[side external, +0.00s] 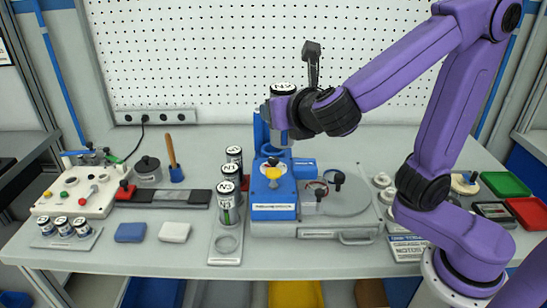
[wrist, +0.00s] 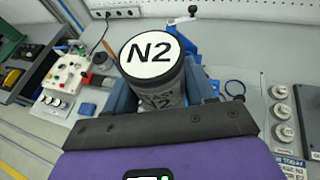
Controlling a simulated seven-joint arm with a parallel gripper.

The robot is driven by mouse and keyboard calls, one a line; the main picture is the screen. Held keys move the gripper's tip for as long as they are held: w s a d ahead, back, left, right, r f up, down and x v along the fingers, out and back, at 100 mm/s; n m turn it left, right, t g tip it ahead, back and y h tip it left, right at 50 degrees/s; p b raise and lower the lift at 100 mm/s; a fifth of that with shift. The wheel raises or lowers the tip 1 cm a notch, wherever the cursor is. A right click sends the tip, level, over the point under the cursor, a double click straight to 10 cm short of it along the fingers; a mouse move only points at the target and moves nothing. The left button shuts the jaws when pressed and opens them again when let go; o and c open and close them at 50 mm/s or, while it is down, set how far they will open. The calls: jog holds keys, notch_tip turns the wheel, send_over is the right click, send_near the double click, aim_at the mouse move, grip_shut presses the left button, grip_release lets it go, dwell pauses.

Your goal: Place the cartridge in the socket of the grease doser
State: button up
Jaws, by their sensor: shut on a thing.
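My gripper (side external: 280,117) is shut on a cartridge (wrist: 160,88) with a white lid marked N2 and a grey body. Its lid also shows in the side view (side external: 283,88). The cartridge looks upright, held in the air at the back part of the blue grease doser (side external: 273,212). The doser has a blue column behind, a white and yellow part in the middle and a labelled front. I cannot tell whether the cartridge touches the doser.
A rack (side external: 225,259) left of the doser holds several upright cartridges and has an empty front place. A round grey plate (side external: 345,195) with a black knob stands right of it. A control box (side external: 83,200) is at far left. A pegboard (side external: 230,60) stands behind.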

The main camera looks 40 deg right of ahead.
jog(key=w+d+n+t+y, duration=0.1)
jog(key=w+d+n+y, duration=0.2)
jog(key=d, duration=1.1)
jog(key=shift+w+d+f, duration=0.1)
jog(key=shift+w+f, duration=2.25)
jog(key=shift+f, duration=0.6)
jog(key=shift+w+d+f, duration=0.1)
jog(key=shift+w+f, duration=2.25)
jog(key=shift+f, duration=0.55)
jog(key=shift+w+d+f, duration=0.1)
jog(key=shift+w+f, duration=2.25)
jog(key=shift+f, duration=0.6)
jog(key=shift+f, duration=0.15)
jog(key=o, duration=1.2)
